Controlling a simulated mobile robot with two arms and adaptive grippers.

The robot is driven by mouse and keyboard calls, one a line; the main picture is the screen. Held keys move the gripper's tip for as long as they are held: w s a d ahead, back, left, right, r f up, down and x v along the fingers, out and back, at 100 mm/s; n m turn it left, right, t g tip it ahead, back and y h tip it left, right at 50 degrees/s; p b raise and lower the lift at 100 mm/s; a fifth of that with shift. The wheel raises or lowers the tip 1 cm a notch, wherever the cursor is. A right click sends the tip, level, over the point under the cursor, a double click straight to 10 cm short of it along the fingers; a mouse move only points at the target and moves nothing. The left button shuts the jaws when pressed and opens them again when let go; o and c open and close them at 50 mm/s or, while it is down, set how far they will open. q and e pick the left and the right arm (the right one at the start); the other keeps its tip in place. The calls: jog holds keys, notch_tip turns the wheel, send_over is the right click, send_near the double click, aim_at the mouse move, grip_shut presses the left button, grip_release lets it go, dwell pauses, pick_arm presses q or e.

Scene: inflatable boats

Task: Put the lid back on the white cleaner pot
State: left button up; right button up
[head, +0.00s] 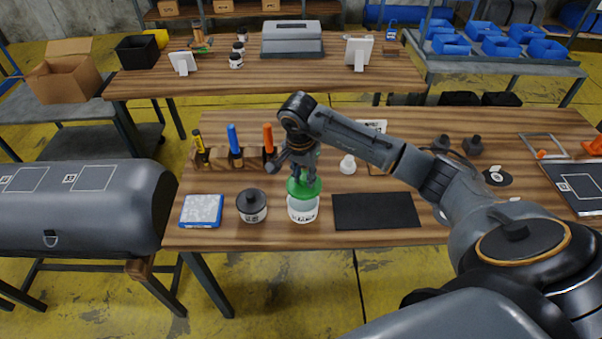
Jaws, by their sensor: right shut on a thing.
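The white cleaner pot (303,210) stands upright near the front edge of the wooden table. A green lid (305,189) is directly over its mouth; I cannot tell whether it touches the rim or hovers just above. My right gripper (300,171) comes down from above and is shut on the green lid. The arm hides part of the table behind it. My left gripper is not in view.
A dark pot (252,206) stands just left of the white pot, with a blue-edged pad (201,211) beyond it. A black mat (376,211) lies to the right. A wooden rack (219,162) with coloured-handled tools and a small white object (347,165) are behind.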

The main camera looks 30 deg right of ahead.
jog(key=shift+a+f+b, duration=0.1)
jog(key=shift+f+b, duration=0.3)
jog(key=shift+f, duration=0.55)
notch_tip(320, 180, down, 3)
jog(key=shift+r+b, duration=0.2)
jog(key=shift+b, duration=0.75)
jog(key=shift+w+f+b, duration=0.1)
jog(key=shift+f+b, duration=0.3)
jog(key=shift+f, duration=0.05)
jog(key=shift+b, duration=0.35)
jog(key=shift+f+b, duration=0.2)
jog(key=shift+b, duration=0.35)
dwell(0.5)
dwell(0.3)
jog(key=o, duration=1)
jog(key=shift+c, duration=0.2)
jog(key=shift+o, duration=0.2)
